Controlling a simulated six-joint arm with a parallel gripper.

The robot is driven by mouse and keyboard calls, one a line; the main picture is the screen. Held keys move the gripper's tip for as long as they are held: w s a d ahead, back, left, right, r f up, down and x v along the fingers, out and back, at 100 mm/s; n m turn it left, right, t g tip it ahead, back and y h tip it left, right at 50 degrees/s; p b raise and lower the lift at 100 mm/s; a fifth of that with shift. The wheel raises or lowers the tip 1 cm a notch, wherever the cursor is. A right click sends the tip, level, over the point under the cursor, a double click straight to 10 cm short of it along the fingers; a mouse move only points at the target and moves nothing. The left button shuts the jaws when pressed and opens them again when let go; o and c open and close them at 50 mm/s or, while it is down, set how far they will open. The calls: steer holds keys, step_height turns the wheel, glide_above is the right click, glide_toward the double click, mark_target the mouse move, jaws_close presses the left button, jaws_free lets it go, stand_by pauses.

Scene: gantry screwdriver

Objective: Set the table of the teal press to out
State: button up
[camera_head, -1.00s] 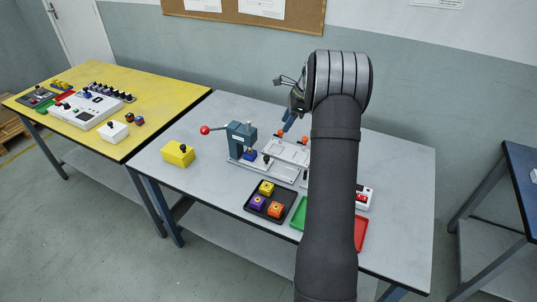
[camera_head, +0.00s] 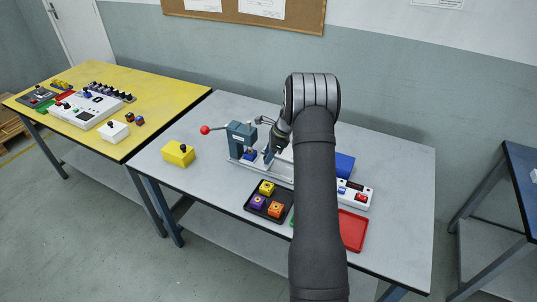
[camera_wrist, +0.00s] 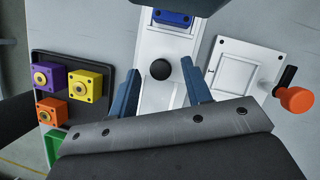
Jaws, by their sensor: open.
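The teal press (camera_head: 239,138) stands on the grey bench, its red-balled lever (camera_head: 205,130) pointing left. Its sliding table shows in the wrist view as a pale plate (camera_wrist: 164,45) with a black knob (camera_wrist: 160,69). A blue block (camera_wrist: 174,18) sits on the table at the top of that view, and also shows under the press head (camera_head: 249,154). My gripper (camera_head: 270,146) is beside the press, open and empty. In the wrist view its blue fingers (camera_wrist: 160,78) lie on either side of the knob, with gaps visible. I cannot tell their height relative to it.
A black tray (camera_wrist: 99,113) with yellow, purple and orange blocks lies beside the press. A white fixture (camera_wrist: 242,68) with an orange-ended handle (camera_wrist: 297,99) is on the other side. A yellow box (camera_head: 178,153), red tray (camera_head: 353,232) and white switch box (camera_head: 354,195) stand on the bench.

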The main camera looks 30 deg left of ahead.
steer(key=shift+f, duration=0.2)
jaws_close()
steer(key=d, duration=1)
steer(key=shift+d, duration=0.25)
jaws_free()
steer(key=v, duration=1.7)
steer(key=shift+r, duration=0.25)
